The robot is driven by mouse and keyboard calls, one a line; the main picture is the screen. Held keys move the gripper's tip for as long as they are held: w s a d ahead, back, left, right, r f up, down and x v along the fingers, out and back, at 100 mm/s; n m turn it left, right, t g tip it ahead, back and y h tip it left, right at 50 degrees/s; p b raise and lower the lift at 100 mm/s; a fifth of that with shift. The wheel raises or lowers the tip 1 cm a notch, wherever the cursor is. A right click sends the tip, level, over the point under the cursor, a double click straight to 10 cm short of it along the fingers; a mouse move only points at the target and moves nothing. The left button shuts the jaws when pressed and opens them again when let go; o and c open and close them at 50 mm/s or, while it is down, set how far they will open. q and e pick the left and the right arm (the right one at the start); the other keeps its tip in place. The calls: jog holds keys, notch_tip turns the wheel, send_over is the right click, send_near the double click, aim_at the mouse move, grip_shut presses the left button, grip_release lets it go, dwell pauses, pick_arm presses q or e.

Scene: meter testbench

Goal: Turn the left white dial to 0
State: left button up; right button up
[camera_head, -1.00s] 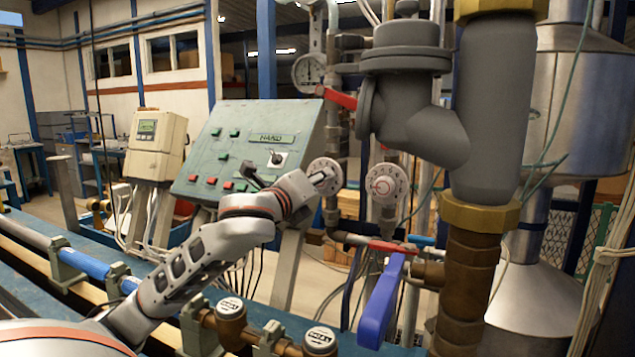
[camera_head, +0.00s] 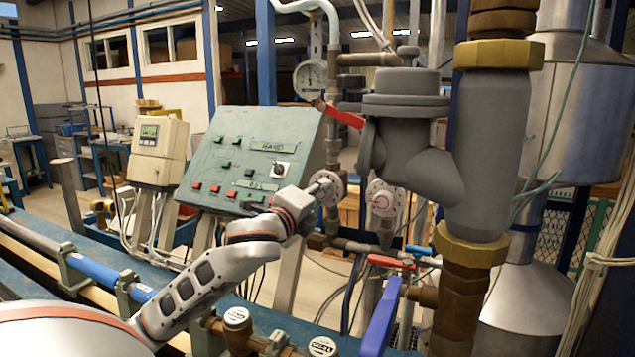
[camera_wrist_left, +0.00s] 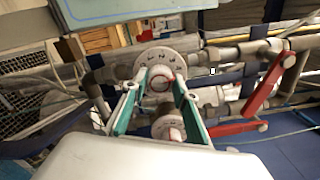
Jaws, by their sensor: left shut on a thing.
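The left white dial (camera_head: 338,188) is a round numbered disc on a vertical pipe, right of the green control panel. My left gripper (camera_head: 322,188) is at its front, shut on its centre knob and partly hiding its face. In the left wrist view the dial (camera_wrist_left: 160,55) shows between the two green-lined fingers of the gripper (camera_wrist_left: 159,84), with dark numerals around its rim. The numerals are too small to read surely. A second white dial (camera_head: 384,198) with a red ring is to the right; it also shows in the wrist view (camera_wrist_left: 168,126), below the first. My right gripper is not in view.
The control panel (camera_head: 240,150) stands close to the left of my gripper. A pressure gauge (camera_head: 310,78) and a red lever (camera_head: 342,116) are above the dial. A blue lever (camera_head: 380,315) and thick grey and brass pipework (camera_head: 482,130) are to the right.

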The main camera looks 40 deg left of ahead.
pick_arm(q)
jog(key=shift+r+n+p, duration=0.1)
jog(key=shift+n+p, duration=0.25)
jog(key=shift+n, duration=0.25)
jog(key=n+p, duration=0.1)
jog(key=n, duration=0.2)
jog(key=shift+n, duration=0.3)
jog(key=n, duration=1.4)
jog(key=shift+n, duration=0.3)
jog(key=n, duration=0.4)
jog(key=shift+n, duration=0.4)
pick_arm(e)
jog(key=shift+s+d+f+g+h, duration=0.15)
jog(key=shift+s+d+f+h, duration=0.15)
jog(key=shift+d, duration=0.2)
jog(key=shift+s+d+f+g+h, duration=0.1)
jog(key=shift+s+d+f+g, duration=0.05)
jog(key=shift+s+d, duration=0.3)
pick_arm(q)
jog(key=shift+n, duration=0.4)
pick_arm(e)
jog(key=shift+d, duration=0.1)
